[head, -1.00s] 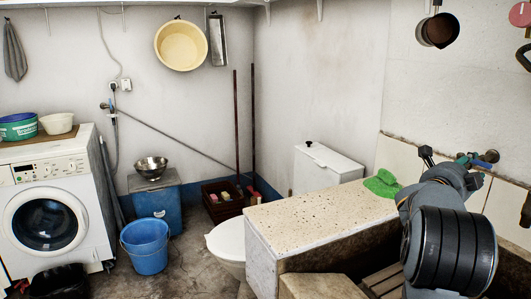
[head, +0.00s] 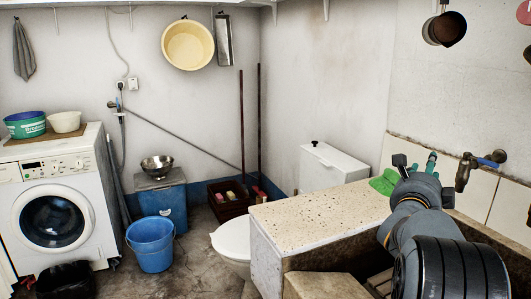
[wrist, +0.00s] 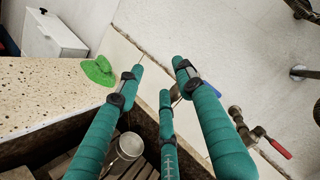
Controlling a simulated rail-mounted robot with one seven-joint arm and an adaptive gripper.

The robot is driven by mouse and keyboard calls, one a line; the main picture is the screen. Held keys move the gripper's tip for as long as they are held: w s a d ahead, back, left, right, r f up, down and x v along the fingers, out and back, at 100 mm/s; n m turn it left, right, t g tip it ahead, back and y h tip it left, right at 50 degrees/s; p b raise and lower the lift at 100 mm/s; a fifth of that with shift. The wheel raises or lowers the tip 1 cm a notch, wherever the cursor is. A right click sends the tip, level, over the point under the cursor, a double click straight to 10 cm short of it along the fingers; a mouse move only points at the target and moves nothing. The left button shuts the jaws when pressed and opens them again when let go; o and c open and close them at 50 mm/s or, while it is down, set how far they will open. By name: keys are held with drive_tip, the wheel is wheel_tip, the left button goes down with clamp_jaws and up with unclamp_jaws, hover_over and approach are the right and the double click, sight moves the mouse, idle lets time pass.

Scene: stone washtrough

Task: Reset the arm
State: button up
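My gripper (head: 416,166) is raised above the right part of the stone washtrough, left of the brass tap in the head view. In the wrist view its three teal fingers (wrist: 160,76) are spread apart with nothing between them, so it is open and empty. The trough's speckled stone top (head: 310,218) lies left of my arm. A green cloth-like item (head: 384,182) lies at its back corner, and it also shows in the wrist view (wrist: 98,71). My arm hides part of the trough.
A brass tap with a blue handle (head: 478,166) sticks out from the wall close to my gripper. A red-handled tap (wrist: 262,140) shows in the wrist view. A metal cylinder (wrist: 127,147) is low behind the fingers. Pans (head: 443,30) hang above. The floor by the blue bucket (head: 151,244) is partly free.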

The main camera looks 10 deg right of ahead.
drive_tip(key=s+d+n+y+p, duration=0.1)
drive_tip(key=s+d+n+p, duration=0.2)
drive_tip(key=s+d+p, duration=0.2)
drive_tip(key=s+d, duration=0.3)
drive_tip(key=s, duration=0.2)
drive_tip(key=shift+s+r, duration=0.25)
drive_tip(key=shift+r, duration=0.1)
idle(0.3)
